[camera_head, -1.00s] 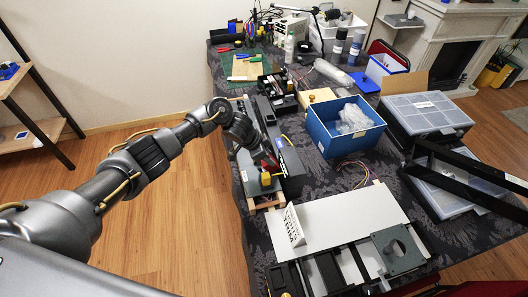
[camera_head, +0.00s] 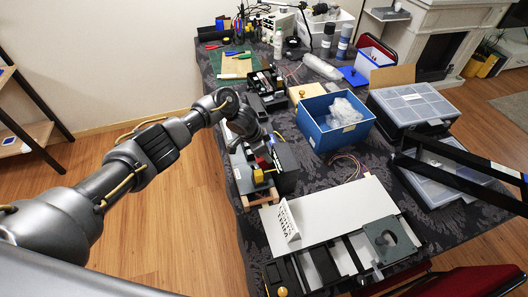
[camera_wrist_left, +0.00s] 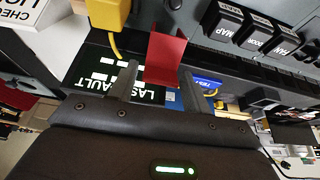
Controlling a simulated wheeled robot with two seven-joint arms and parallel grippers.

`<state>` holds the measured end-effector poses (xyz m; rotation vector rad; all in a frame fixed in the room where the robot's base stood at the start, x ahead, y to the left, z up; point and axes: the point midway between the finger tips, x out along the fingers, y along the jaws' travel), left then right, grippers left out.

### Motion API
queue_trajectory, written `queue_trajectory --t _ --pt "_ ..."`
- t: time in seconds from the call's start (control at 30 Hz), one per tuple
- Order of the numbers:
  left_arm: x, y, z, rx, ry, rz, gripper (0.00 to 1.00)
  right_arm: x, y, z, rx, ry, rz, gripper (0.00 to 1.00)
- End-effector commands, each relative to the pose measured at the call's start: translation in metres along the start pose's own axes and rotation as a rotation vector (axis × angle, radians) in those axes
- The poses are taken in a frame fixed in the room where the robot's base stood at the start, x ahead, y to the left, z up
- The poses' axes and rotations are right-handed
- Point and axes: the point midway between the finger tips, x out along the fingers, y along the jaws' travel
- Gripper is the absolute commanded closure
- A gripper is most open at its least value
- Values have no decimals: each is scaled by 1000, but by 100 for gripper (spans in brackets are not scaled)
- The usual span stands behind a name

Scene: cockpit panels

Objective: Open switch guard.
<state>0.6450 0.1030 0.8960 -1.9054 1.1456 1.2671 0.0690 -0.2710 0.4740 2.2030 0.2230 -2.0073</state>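The red switch guard (camera_wrist_left: 165,55) shows in the left wrist view as a flat red flap on the dark panel, above the gap between my fingertips. My left gripper (camera_wrist_left: 158,78) is open, with its two fingers apart on either side of the flap's lower end. I cannot tell whether they touch it. In the head view the left gripper (camera_head: 259,149) is over the near end of the panel, and a small red patch of the guard (camera_head: 262,161) shows beside it. The switch under the guard is hidden. My right gripper is not in view.
A yellow block with a cable (camera_wrist_left: 108,14) stands left of the guard, and labelled black buttons (camera_wrist_left: 262,37) are at its right. A blue bin (camera_head: 336,137) and a white panel (camera_head: 335,220) lie to the right on the table. Floor is clear left of the table.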

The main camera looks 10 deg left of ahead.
Motion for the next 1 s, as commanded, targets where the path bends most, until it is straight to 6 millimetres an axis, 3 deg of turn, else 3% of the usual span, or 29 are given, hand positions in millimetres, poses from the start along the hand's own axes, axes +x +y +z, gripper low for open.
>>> queue_trajectory --t 0.43,0.9,1.0 --pt "-8 0 4 0 -5 2 44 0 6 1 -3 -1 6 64" --pt "-93 -2 1 3 -5 -2 44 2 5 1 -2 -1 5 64" --pt "-102 -2 1 1 -5 -1 44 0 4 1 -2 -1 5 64"
